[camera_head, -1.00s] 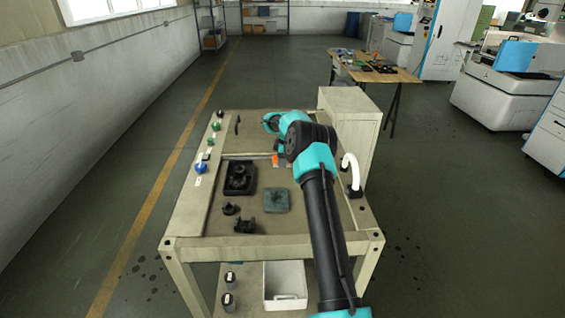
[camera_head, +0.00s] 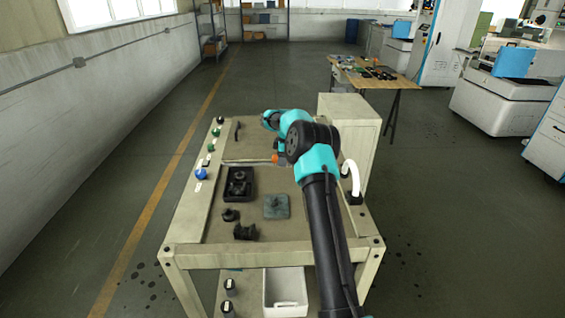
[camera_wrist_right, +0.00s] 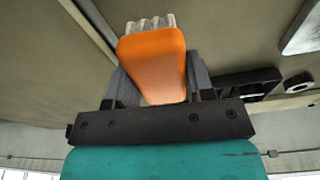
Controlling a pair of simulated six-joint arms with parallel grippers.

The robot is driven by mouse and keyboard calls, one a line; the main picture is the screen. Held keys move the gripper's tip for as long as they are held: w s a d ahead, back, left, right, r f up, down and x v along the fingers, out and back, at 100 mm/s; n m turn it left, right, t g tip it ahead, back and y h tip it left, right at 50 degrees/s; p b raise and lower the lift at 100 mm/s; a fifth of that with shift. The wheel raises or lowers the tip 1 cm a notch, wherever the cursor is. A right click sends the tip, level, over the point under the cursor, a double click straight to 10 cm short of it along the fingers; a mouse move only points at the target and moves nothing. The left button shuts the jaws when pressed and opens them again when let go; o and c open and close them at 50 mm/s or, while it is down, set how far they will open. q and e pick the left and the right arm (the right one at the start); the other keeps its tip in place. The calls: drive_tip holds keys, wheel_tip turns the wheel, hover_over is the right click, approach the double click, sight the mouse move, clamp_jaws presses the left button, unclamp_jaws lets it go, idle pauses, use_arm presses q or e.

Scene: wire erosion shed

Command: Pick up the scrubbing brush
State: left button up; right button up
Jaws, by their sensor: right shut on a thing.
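The scrubbing brush (camera_wrist_right: 152,60) has an orange body and pale bristles at its far end in the right wrist view. It sits between the two grey fingers of my right gripper (camera_wrist_right: 155,84), which is shut on it. In the head view only a small orange part of the brush (camera_head: 275,158) shows, beside my right gripper (camera_head: 279,150) over the middle of the bench. The arm hides most of it there. I cannot tell from the head view how far it is above the bench top. My left gripper is not in view.
On the bench (camera_head: 270,248) stand a black tray (camera_head: 251,185) with a part in it, a grey-green plate (camera_head: 276,213) and loose black parts (camera_head: 245,232). A white curved hose (camera_head: 353,178) and a beige cabinet (camera_head: 352,112) stand at the right. A white bin (camera_head: 285,308) is below.

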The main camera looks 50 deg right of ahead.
drive_tip(key=s+a, duration=0.3)
drive_tip(key=a, duration=0.1)
drive_tip(key=s+a+r, duration=0.1)
drive_tip(key=s+a, duration=0.6)
drive_tip(key=shift+s+a+r, duration=0.1)
drive_tip(key=shift+a+r, duration=0.15)
drive_tip(key=shift+a, duration=0.05)
drive_tip(key=o, duration=0.4)
drive_tip(key=c, duration=0.3)
drive_tip(key=a+r, duration=0.3)
drive_tip(key=r, duration=0.1)
drive_tip(key=shift+a, duration=0.25)
